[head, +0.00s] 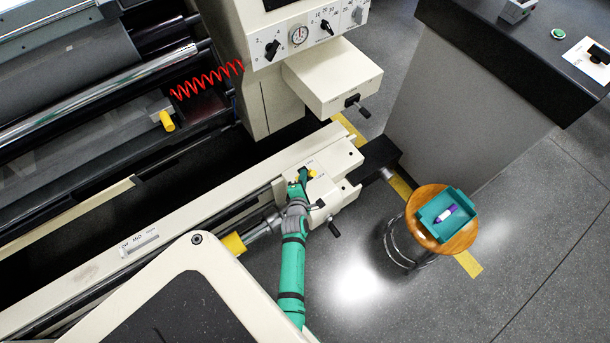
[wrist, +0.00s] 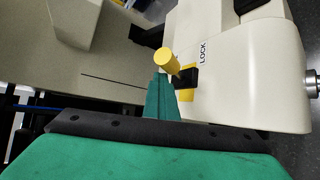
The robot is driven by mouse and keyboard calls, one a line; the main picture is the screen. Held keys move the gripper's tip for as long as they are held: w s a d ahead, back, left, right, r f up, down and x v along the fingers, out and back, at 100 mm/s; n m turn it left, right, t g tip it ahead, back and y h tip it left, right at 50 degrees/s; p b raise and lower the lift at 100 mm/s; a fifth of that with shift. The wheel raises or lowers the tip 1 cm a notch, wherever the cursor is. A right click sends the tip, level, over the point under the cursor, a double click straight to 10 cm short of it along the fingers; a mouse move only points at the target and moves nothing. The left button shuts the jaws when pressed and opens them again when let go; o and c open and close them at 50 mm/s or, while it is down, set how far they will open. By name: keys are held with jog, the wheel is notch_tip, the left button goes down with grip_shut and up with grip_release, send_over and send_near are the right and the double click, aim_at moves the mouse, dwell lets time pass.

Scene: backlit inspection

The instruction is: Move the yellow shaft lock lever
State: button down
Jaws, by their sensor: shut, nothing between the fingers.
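The yellow shaft lock lever (wrist: 168,62) has a round yellow knob and a dark base on the cream machine housing, beside a "LOCK" label (wrist: 203,54). In the head view the lever (head: 312,173) is a small yellow spot on top of the cream end block. My gripper (wrist: 160,78) is shut and empty, its green fingertips right at the near left side of the knob. I cannot tell whether they touch it. In the head view my gripper (head: 303,174) is just left of the lever, and my arm partly covers the block.
A black-handled lever (head: 334,228) sticks out of the block's front. A wooden stool (head: 463,240) with a teal tray (head: 427,215) stands to the right. A cream control box (head: 335,78) overhangs behind. Open floor lies between the block and the stool.

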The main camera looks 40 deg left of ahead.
jog(key=shift+d+f, duration=0.55)
jog(key=shift+d, duration=0.25)
jog(key=shift+f, duration=0.1)
jog(key=shift+w+a+f, duration=0.15)
jog(key=shift+w+a, duration=0.15)
jog(key=shift+a, duration=0.35)
jog(key=shift+a+r, duration=0.35)
jog(key=shift+a, duration=0.25)
jog(key=s+a, duration=0.1)
jog(key=a+r, duration=0.1)
jog(key=shift+s+a, duration=0.3)
jog(key=shift+s, duration=0.1)
jog(key=s+d+f, duration=0.4)
jog(key=s+d, duration=0.2)
jog(key=s, duration=0.1)
jog(key=shift+s, duration=0.3)
